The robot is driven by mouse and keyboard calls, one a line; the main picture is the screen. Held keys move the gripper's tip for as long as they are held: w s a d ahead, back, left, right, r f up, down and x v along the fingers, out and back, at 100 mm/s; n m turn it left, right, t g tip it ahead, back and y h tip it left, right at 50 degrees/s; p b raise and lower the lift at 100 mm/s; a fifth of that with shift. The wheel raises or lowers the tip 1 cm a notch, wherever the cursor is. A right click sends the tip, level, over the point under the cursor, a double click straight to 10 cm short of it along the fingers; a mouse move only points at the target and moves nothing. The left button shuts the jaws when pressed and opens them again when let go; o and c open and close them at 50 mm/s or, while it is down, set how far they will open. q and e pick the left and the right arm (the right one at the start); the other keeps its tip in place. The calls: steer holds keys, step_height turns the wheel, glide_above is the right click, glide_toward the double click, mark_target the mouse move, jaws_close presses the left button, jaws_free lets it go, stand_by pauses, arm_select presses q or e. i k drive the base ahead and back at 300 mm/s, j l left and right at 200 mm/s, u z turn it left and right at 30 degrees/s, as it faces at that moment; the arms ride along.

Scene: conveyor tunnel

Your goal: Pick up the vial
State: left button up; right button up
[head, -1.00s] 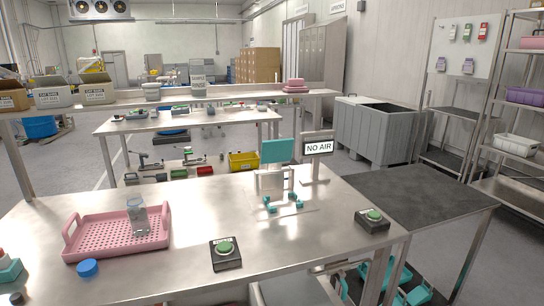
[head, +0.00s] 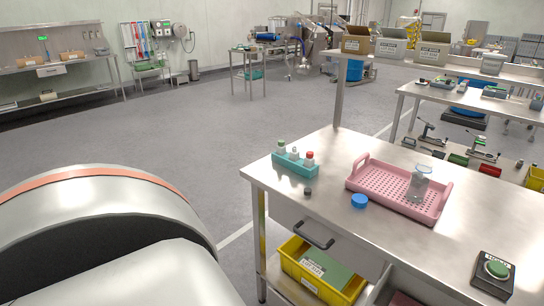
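A teal rack (head: 295,164) stands at the far left corner of the steel table and holds small vials. One has a green cap (head: 281,143), one is pale (head: 294,154) and one has a red cap (head: 310,156). A clear jar (head: 419,184) stands upright in the right part of a pink perforated tray (head: 368,202). Which of these is the task's vial I cannot tell. Neither of my grippers is in view; a large white rounded part with an orange band at lower left looks like my arm.
A blue round lid (head: 359,201) and a small dark cap (head: 308,191) lie on the steel table (head: 330,222). A button box (head: 494,271) stands at the right. A yellow bin (head: 318,274) sits below the drawer (head: 303,226). Open floor lies left of the table.

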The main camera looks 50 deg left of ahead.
mark_target(294, 154)
steer(key=u, duration=1.55)
